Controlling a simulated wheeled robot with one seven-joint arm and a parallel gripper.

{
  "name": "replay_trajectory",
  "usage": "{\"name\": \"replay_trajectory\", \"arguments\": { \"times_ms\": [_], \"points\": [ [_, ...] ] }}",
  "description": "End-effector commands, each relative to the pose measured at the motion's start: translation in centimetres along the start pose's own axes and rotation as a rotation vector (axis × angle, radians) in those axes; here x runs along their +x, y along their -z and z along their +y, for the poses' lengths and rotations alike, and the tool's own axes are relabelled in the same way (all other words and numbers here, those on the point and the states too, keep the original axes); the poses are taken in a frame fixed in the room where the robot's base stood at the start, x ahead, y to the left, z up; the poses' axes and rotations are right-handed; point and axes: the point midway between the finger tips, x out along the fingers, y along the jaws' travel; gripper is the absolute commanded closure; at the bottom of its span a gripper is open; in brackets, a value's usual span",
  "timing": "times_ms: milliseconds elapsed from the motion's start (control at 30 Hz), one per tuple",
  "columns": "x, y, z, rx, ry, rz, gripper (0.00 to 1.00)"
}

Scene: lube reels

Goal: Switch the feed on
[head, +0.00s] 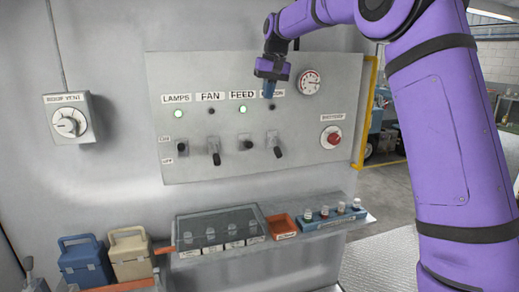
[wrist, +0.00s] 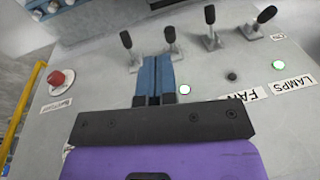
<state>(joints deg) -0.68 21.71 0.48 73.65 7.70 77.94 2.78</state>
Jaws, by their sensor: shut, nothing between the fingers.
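The FEED label (head: 242,95) sits over a green lit lamp (head: 243,110) on the grey panel. Below it is the FEED lever (head: 246,145), raised like the LAMPS lever (head: 182,149). In the wrist view, where the panel is upside down, the FEED lever (wrist: 170,36) stands beyond my fingertips, with its green lamp (wrist: 184,90) beside them. My gripper (head: 268,92) is shut and empty, with blue fingers (wrist: 155,62), in front of the partly hidden label right of FEED. It is above the levers and appears clear of them.
The FAN lever (head: 216,158) and the rightmost lever (head: 278,151) point down. The FAN lamp (head: 211,111) is dark; the LAMPS lamp (head: 178,114) is green. A red button (head: 334,138) and a gauge (head: 310,83) are at right. A shelf (head: 315,224) holds bottles below.

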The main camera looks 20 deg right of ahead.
Motion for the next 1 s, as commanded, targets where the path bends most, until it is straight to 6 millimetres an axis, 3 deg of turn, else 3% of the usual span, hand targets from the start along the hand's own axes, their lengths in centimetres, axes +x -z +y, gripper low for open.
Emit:
{"name": "replay_trajectory", "arguments": {
  "times_ms": [200,500,800,1000],
  "points": [
    [-3.6,-6.9,0.5,-0.008,-0.02,0.058,1.0],
    [-5.9,-17.0,1.6,-0.022,-0.047,0.136,1.0],
    [-5.2,-27.0,2.9,-0.031,-0.058,0.2,1.0],
    [-3.7,-31.1,3.4,-0.026,-0.046,0.217,1.0]
  ]
}}
